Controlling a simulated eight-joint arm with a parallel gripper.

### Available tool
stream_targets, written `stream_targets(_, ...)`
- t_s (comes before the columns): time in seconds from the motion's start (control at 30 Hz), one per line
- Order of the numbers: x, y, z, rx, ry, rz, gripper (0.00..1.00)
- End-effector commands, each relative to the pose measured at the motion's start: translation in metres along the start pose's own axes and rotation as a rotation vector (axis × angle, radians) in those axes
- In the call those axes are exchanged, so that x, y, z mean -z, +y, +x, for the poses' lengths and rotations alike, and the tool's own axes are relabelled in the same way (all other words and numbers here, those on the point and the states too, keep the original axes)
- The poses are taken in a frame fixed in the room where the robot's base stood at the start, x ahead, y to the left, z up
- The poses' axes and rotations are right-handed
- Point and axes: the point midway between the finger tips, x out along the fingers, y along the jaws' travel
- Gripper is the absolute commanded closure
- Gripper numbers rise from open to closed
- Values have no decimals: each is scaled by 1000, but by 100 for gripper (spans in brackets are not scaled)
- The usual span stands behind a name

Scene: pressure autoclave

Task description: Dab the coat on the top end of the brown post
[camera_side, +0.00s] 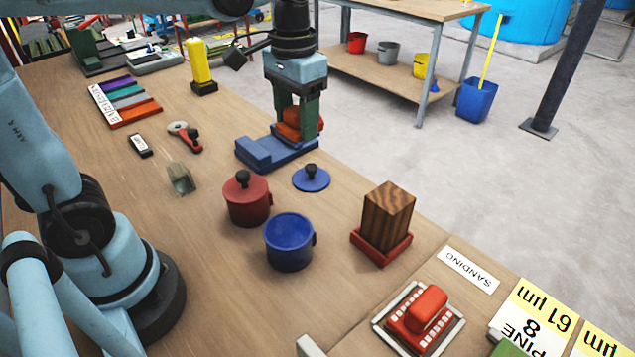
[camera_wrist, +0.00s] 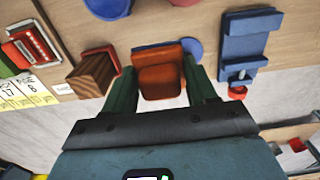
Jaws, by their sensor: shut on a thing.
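The brown post (camera_side: 388,215) is a square wood-grained block standing upright in a red base (camera_side: 381,247) at the right of the bench. It also shows in the wrist view (camera_wrist: 90,76), left of the gripper. My gripper (camera_side: 297,118) has green fingers and is shut on an orange-red block (camera_wrist: 160,78), a handle over a wider plate. The block is in the air, apart from the post. In the side view it overlaps the blue stand (camera_side: 262,150), but the wrist view shows that stand off to the right (camera_wrist: 245,50). The block's underside is hidden.
A red lidded pot (camera_side: 247,199), an open blue pot (camera_side: 289,243) and a blue lid (camera_side: 311,179) stand between my arm and the post. A red sanding block (camera_side: 425,308) sits in a tray at front right. A yellow bottle (camera_side: 202,66) stands at the back.

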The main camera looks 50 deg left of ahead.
Motion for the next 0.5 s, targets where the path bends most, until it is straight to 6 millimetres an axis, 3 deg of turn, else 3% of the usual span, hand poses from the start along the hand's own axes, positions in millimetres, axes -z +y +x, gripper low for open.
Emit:
stream_targets(0.13,21,30,-8,0,0,11,68)
stream_targets(0.3,43,81,-17,0,0,11,68)
stream_targets(0.5,54,124,-22,0,0,6,68)
